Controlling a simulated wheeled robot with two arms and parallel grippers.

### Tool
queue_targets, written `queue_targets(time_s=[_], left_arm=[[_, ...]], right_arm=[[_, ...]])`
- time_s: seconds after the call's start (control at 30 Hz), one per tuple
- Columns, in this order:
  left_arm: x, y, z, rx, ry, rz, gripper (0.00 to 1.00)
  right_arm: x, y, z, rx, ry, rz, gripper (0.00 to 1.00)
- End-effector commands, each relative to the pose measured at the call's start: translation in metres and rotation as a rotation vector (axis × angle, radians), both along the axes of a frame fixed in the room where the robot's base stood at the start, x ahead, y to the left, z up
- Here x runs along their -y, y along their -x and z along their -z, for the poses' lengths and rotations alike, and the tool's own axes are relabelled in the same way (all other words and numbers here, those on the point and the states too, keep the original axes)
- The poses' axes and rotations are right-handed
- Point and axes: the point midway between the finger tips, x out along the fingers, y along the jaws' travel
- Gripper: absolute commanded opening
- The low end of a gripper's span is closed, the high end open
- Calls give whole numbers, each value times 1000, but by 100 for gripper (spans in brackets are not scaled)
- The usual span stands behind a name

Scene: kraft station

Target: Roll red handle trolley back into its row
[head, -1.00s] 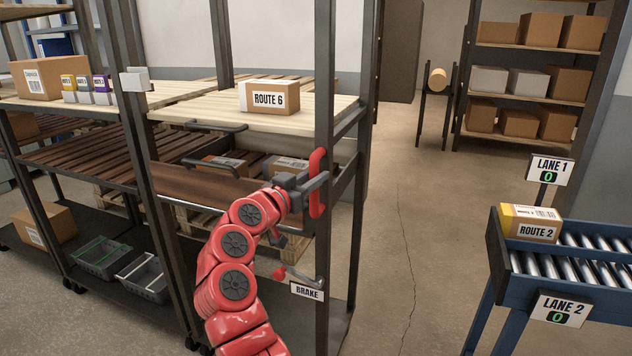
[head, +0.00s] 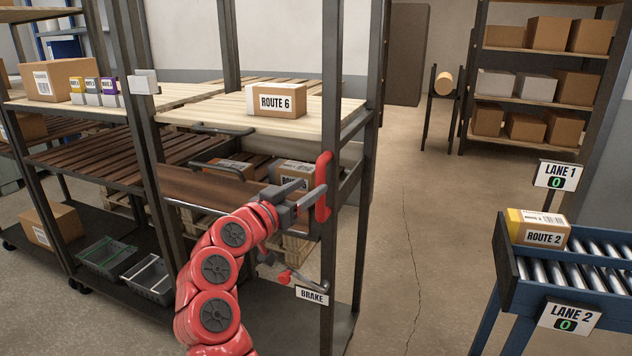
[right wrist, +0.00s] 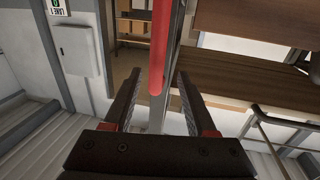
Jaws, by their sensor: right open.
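The trolley (head: 362,220) is a dark metal rack with shelves, and a red vertical handle (head: 323,187) is on its near right post. My right gripper (head: 304,197) is open just left of the handle in the head view. In the right wrist view the red handle (right wrist: 160,45) lies in the gap ahead, between the two open fingers (right wrist: 155,100), which do not close on it. A red-knobbed brake lever (head: 284,277) with a BRAKE label (head: 312,296) sits low on the trolley. My left gripper is not in view.
A ROUTE 6 box (head: 277,101) sits on the trolley's upper shelf, with boxes below it. A shelving rack (head: 70,180) stands close on the left. The blue roller conveyor (head: 510,290) with a ROUTE 2 box (head: 538,229) is at right. Bare floor (head: 420,220) lies between.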

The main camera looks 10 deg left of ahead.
Motion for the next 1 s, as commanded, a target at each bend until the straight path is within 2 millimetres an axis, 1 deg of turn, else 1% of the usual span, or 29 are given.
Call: queue_targets(time_s=[0.03, 0.1, 0.3, 0.4, 0.5, 0.6, 0.7, 1.0], left_arm=[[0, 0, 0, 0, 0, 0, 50], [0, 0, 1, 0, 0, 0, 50], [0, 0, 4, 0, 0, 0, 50], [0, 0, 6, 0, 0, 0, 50], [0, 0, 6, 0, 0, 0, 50], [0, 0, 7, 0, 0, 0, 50], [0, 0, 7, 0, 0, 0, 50], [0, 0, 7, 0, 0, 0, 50]], right_arm=[[-8, 13, -1, 5, -4, -6, 57], [-17, 30, 0, 2, -4, -6, 57], [-40, 75, 0, 2, -4, -6, 57], [-48, 92, 0, 1, -4, -4, 57], [-54, 104, 0, 2, -1, -3, 57], [-58, 111, -1, 2, -1, -4, 57], [-59, 113, -1, 2, -1, -2, 57], [-57, 112, -2, 6, -5, -1, 57]])
